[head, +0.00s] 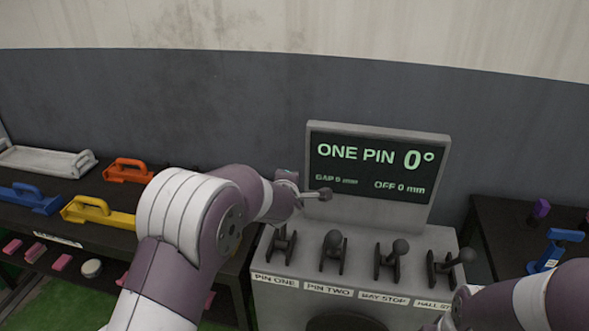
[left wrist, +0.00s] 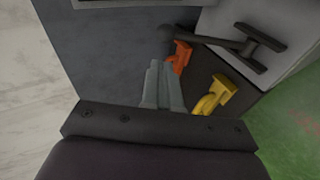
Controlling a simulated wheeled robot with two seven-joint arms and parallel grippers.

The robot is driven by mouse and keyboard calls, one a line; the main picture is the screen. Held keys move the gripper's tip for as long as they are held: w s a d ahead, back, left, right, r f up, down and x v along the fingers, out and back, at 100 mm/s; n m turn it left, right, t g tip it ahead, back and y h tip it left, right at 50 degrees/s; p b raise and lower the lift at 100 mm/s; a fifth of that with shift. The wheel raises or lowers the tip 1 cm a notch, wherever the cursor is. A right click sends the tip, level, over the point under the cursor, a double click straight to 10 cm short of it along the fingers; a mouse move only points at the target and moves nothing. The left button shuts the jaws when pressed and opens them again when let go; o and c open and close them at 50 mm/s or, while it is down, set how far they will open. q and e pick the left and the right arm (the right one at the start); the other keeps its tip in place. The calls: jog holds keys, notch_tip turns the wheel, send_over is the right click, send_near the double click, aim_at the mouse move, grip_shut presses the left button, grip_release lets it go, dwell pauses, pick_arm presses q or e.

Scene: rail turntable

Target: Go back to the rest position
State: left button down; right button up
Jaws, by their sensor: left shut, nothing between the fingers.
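My left arm reaches in from the left in the head view. Its gripper (head: 314,194) is in the air in front of the display's lower left, above the lever console (head: 300,297). In the left wrist view its fingers (left wrist: 163,84) are together and empty. A dark lever with a round knob (left wrist: 212,39) shows beyond the fingertips, apart from them as far as I can tell. My right arm comes in at the lower right; its gripper end (head: 458,308) is low by the console's right front, partly cut off by the frame's bottom, so its jaws are unclear.
The display (head: 376,170) reads ONE PIN 0° and OFF 0 mm. Several levers stand on the console, including the PIN TWO lever (head: 333,250). Orange (head: 128,171) and yellow (head: 97,213) handled pieces sit on the left bench. A blue piece (head: 549,257) stands on the right bench.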

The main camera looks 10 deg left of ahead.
pick_arm(q)
jog(key=s+d+f+m+g+h, duration=0.15)
jog(key=s+f+m+g, duration=0.25)
jog(key=s+m, duration=0.4)
jog(key=s+d+f+m+g+h, duration=0.1)
jog(key=s+f+m+g+h, duration=0.15)
jog(key=s+f+m, duration=0.45)
jog(key=s+a+r+m+g+y, duration=0.1)
jog(key=s+a+g, duration=0.1)
jog(key=s, duration=0.7)
jog(key=s+a+r+m+g+y, duration=0.1)
jog(key=s+a, duration=0.3)
jog(key=s, duration=0.6)
jog(key=shift+a+r+m+g, duration=0.3)
jog(key=shift+r+m+g, duration=0.15)
jog(key=shift+m+g, duration=0.15)
